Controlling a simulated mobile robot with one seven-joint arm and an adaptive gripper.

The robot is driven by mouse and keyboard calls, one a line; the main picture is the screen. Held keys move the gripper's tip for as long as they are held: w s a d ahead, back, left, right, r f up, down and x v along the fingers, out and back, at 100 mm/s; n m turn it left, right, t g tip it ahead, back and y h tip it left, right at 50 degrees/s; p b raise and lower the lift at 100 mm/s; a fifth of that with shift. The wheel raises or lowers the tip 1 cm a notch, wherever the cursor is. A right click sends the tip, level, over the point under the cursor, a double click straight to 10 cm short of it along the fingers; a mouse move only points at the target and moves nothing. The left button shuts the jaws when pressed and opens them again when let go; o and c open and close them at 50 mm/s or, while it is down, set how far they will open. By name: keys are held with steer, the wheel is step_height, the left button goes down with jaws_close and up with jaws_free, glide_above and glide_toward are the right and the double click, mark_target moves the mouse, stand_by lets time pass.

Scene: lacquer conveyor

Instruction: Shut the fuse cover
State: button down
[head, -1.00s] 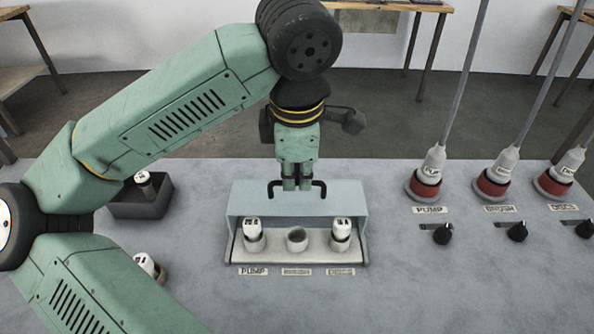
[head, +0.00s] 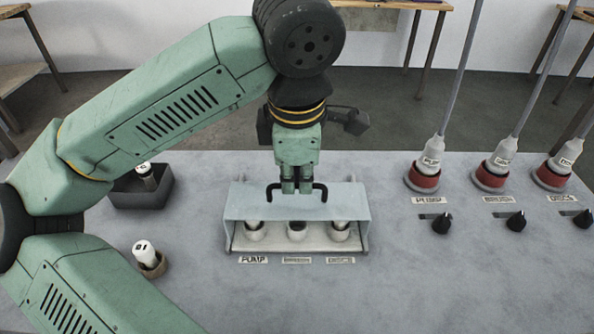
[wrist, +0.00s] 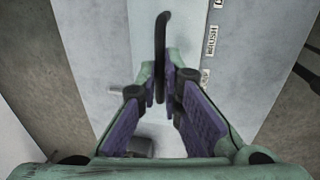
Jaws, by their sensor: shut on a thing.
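The fuse cover (head: 250,207) is a pale blue-grey hinged lid on the fuse box. It is partly lowered, tilted over the back of the sockets, with the front still open. Its black bar handle (head: 319,193) stands on the lid. My gripper (head: 297,190) is shut on the handle; the handle also shows between the purple finger pads in the wrist view (wrist: 160,60). Under the lid edge, the left fuse (head: 253,226) and right fuse (head: 340,226) sit in their sockets. The middle socket (head: 296,232) shows no white fuse; its inside is mostly hidden.
A loose white fuse (head: 144,250) stands tilted in a brown holder at the left. A dark tray (head: 140,197) with another fuse is behind it. Several plugs with cables and black knobs (head: 441,223) are at the right. The table in front of the box is clear.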

steer(key=c, duration=2.4)
jaws_free()
steer(key=shift+s+r, duration=0.1)
steer(key=shift+s, duration=0.75)
steer(key=c, duration=2.1)
jaws_free()
steer(key=shift+w, duration=0.15)
steer(key=o, duration=0.4)
steer(key=shift+s+r+p, duration=0.4)
steer(key=shift+r+p, duration=0.55)
steer(key=shift+r, duration=1.05)
steer(key=shift+s+r+p, duration=0.35)
steer(key=shift+r+p, duration=0.65)
steer(key=shift+r, duration=1)
steer(key=shift+s+r+p, duration=0.4)
steer(key=shift+r+p, duration=0.55)
steer(key=shift+r, duration=1.05)
steer(key=shift+r, duration=0.1)
steer(key=r, duration=0.2)
steer(key=s+r, duration=0.1)
steer(key=r, duration=0.4)
steer(key=shift+s+r, duration=0.1)
steer(key=shift+s, duration=0.15)
